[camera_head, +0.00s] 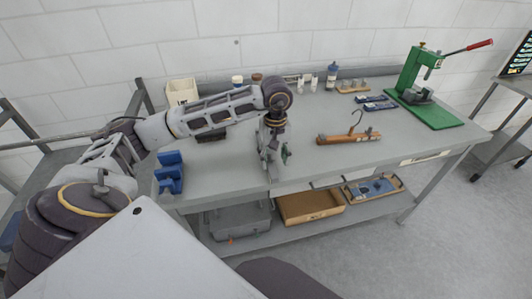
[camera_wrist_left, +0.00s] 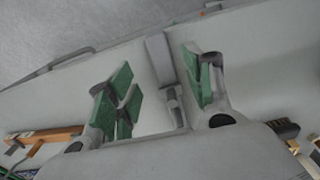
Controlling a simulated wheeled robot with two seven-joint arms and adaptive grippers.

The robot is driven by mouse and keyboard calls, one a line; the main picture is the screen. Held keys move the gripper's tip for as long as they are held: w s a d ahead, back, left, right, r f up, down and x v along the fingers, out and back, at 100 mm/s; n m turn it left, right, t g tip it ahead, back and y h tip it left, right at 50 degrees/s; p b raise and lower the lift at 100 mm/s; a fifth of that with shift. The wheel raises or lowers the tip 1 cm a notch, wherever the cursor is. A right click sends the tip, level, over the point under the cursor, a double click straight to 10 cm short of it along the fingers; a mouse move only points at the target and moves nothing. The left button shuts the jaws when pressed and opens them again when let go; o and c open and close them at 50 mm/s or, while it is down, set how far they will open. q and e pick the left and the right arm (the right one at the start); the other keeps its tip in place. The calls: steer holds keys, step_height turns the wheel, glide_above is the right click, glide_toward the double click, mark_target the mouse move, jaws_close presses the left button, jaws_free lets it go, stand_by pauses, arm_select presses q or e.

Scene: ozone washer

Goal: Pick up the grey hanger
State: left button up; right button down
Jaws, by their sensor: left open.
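My left gripper (camera_head: 276,152) is over the front middle of the grey table, pointing down, with its fingers apart. In the left wrist view its green finger pads (camera_wrist_left: 162,88) stand apart. A narrow grey piece (camera_wrist_left: 158,50), perhaps the grey hanger, shows between the pads near the table's front edge. Its full shape is hidden, and I cannot tell whether the pads touch it. A brown wooden hanger with a dark hook (camera_head: 348,138) lies on the table to the right of the gripper. It partly shows in the left wrist view (camera_wrist_left: 48,134). My right gripper is not in view.
A blue holder (camera_head: 169,172) stands at the table's left front corner. A green press (camera_head: 420,88) stands at the right end. Small bottles (camera_head: 331,75) and a cream box (camera_head: 182,92) are at the back. A brown tray (camera_head: 308,207) lies on the lower shelf.

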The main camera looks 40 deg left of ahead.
mark_target(273, 171)
arm_select(q)
steer(key=shift+f, duration=1.45)
step_height(273, 171, down, 3)
steer(key=shift+a+r+p, duration=0.15)
steer(key=shift+r+p, duration=0.05)
steer(key=shift+p, duration=0.35)
steer(key=shift+f, duration=0.6)
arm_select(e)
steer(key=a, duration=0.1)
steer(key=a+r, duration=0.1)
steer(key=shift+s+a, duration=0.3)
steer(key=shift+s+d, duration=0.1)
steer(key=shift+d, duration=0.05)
